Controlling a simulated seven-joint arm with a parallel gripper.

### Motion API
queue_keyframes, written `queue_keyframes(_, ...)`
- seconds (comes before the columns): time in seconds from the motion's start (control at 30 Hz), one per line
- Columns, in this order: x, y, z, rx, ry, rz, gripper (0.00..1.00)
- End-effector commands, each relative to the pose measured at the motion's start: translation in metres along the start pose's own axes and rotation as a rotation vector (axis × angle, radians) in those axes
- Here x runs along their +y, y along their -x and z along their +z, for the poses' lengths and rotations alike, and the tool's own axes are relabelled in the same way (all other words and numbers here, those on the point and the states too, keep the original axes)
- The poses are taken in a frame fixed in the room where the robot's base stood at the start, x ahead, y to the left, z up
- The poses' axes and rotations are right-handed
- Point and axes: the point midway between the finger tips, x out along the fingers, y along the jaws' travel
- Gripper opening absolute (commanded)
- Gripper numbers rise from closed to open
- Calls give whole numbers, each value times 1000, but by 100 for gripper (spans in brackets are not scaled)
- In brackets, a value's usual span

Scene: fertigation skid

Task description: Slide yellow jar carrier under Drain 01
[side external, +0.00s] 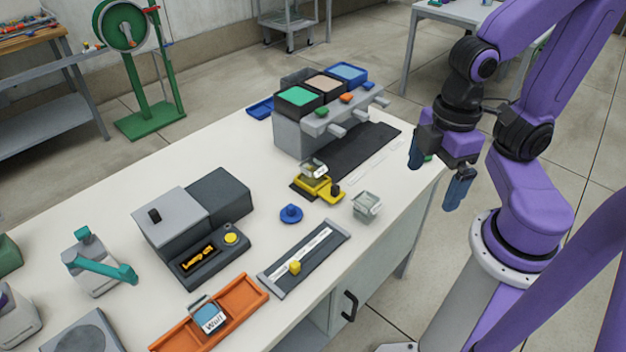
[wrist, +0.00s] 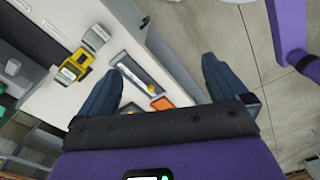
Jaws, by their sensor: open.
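The yellow jar carrier (side external: 326,192) sits on the white bench at the near end of a dark strip (side external: 362,150), holding a clear jar (side external: 314,168). It also shows in the wrist view (wrist: 72,74), left of my fingers. The grey drain block (side external: 298,136) stands behind, with several grey spouts (side external: 337,130) pointing over the strip. No drain number is readable, so I cannot tell which is Drain 01. The carrier is apart from the spouts. My gripper (side external: 437,172) is open and empty, above the bench's right edge, away from the carrier. Its spread fingers show in the wrist view (wrist: 160,68).
A second clear jar (side external: 367,206) stands right of the carrier. A blue knob (side external: 291,214), a slider plate with yellow knob (side external: 295,267), an orange tray (side external: 248,293) and a dark grey box (side external: 218,193) occupy the nearer bench. The dark strip beyond the carrier looks clear.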

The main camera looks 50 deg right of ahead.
Motion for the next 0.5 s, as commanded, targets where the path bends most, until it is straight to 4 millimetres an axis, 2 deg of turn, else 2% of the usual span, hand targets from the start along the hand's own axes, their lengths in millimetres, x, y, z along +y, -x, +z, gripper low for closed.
queue_keyframes(0.3, 0, 0, 0, 0, 0, 0, 100)
queue_keyframes(0.33, 0, 0, 0, 0, 0, 0, 97)
queue_keyframes(0.4, 1, 0, 0, 0, -3, 0, 74)
queue_keyframes(0.5, 5, -1, -5, -1, -26, 1, 47)
